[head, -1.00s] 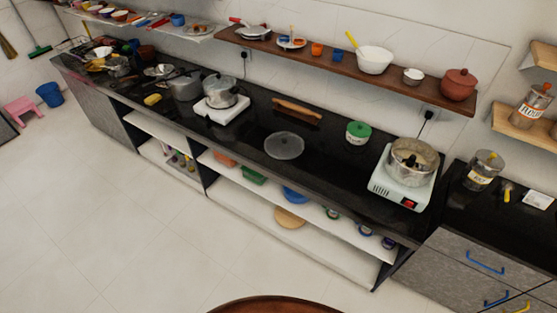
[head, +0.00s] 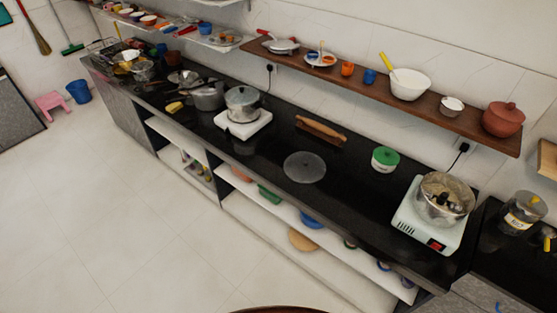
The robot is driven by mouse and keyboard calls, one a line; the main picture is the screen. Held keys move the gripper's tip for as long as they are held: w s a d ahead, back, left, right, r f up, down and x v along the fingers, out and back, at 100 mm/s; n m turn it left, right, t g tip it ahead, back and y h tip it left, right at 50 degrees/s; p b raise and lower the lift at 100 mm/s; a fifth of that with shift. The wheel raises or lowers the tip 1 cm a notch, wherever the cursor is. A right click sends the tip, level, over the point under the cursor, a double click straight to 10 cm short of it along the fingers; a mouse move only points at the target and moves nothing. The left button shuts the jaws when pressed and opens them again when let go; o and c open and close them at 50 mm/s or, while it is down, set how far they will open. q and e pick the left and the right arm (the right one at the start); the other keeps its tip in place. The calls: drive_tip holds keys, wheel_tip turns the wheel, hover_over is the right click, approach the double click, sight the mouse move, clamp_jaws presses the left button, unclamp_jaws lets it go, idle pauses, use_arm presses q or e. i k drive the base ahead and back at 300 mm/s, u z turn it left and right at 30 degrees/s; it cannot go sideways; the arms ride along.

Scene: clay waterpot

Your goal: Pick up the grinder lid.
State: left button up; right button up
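A round, flat, translucent grey lid (head: 305,167), which looks like the grinder lid, lies on the black countertop (head: 345,193) near its front edge. The grinder (head: 443,200) stands to its right, a metal bowl on a white base with a red switch. The bowl is open at the top and dark parts show inside it. Neither of my grippers is in view.
A green-lidded white container (head: 385,159) stands between lid and grinder. A rolling pin (head: 320,129) lies behind the lid. A pot on a white stove (head: 243,113) stands left. A wooden shelf (head: 450,122) overhangs the counter's back. The tiled floor (head: 130,220) in front is clear.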

sight(305, 168)
drive_tip(key=u, duration=0.15)
drive_tip(key=i, duration=0.7)
drive_tip(key=z, duration=0.75)
drive_tip(key=i, duration=0.45)
drive_tip(key=z, duration=0.5)
